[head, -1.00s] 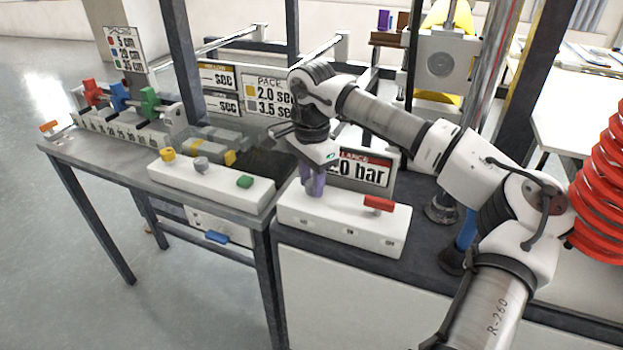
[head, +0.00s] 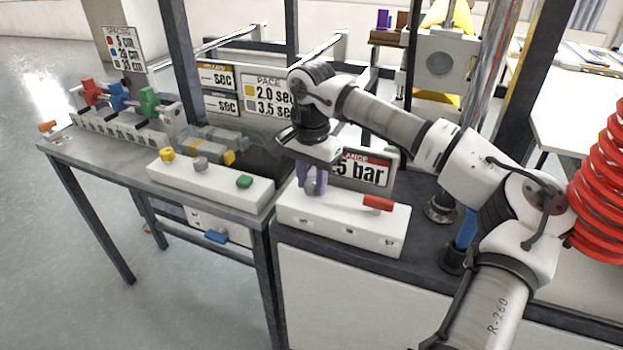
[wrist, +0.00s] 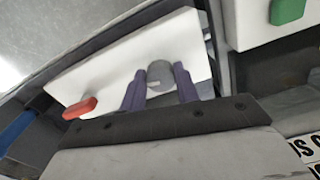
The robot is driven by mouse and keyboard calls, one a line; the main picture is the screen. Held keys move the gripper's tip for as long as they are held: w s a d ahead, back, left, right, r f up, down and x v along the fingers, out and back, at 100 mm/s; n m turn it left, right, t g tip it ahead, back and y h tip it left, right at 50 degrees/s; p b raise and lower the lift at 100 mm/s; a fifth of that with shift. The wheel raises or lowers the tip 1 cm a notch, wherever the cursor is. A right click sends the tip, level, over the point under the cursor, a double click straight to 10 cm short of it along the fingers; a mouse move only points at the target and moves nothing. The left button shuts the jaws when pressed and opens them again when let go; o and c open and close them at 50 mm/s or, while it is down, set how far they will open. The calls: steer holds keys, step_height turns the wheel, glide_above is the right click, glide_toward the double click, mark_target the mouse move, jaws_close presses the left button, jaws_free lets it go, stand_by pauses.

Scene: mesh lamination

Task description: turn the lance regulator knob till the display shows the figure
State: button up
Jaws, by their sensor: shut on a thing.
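The lance regulator knob is a grey round knob (wrist: 160,76) on a white box (head: 345,222). In the wrist view it stands between the two purple fingers of my gripper (wrist: 160,88). In the head view my gripper (head: 312,188) points down over the left part of the box, shut on the knob and partly hiding it. The lance display (head: 363,169) stands behind the box. Its readable end shows "5 bar"; my gripper hides the start of the figure. A red lever (head: 377,203) sits on the same box, right of the knob; it also shows in the wrist view (wrist: 80,108).
A second white box (head: 210,185) with yellow, grey and green knobs lies on the left table. A pace sign (head: 268,97) stands behind it. A red coil (head: 603,190) hangs at the right. Red, blue and green clamps stand at the far left.

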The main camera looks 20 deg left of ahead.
mark_target(311, 184)
steer(key=o, duration=1)
step_height(311, 184, up, 14)
steer(key=shift+f+b, duration=0.1)
steer(key=shift+b, duration=0.35)
